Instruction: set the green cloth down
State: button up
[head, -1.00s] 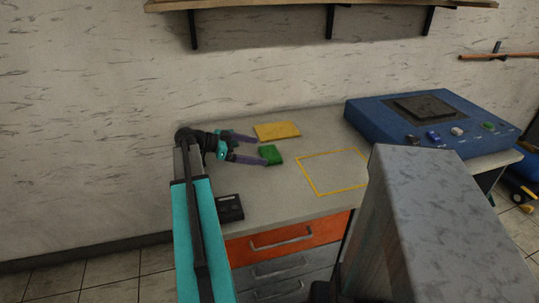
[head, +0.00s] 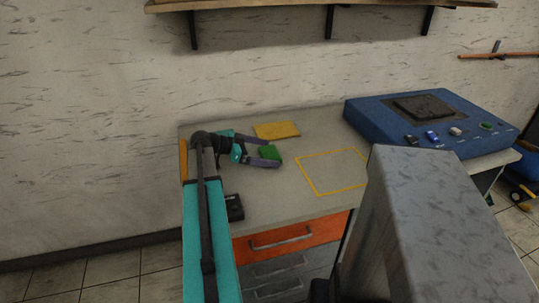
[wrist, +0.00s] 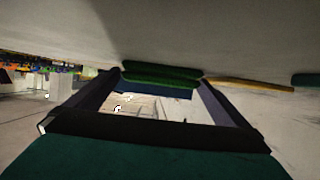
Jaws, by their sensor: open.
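The green cloth (head: 269,153) is a small folded pad on the grey worktop, left of the yellow outlined rectangle (head: 334,172). My gripper (head: 272,156) is open and low over the worktop, with its fingers on either side of the cloth in the head view. In the wrist view the green cloth (wrist: 160,74) shows as a layered pad at the far end of the gap between the two dark fingers (wrist: 161,80). The picture does not show clearly whether the fingers touch it. The near finger hides part of the cloth in the head view.
A yellow cloth (head: 277,130) lies flat just behind the green one. A blue machine (head: 420,125) with knobs stands at the right. A small black box (head: 235,208) sits at the front left. The worktop inside the yellow outline is clear. A shelf (head: 320,7) hangs above.

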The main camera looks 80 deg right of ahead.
jog(key=c, duration=1)
jog(key=shift+r, duration=0.15)
jog(key=shift+r, duration=1.2)
jog(key=w+a, duration=0.2)
jog(key=a, duration=0.2)
jog(key=w+a+r+b, duration=0.1)
jog(key=w+a, duration=0.2)
jog(key=a, duration=0.2)
jog(key=w+a+r+b, duration=0.1)
jog(key=w+a, duration=0.1)
jog(key=a, duration=0.3)
jog(key=shift+w+r, duration=0.15)
jog(key=shift+w, duration=0.15)
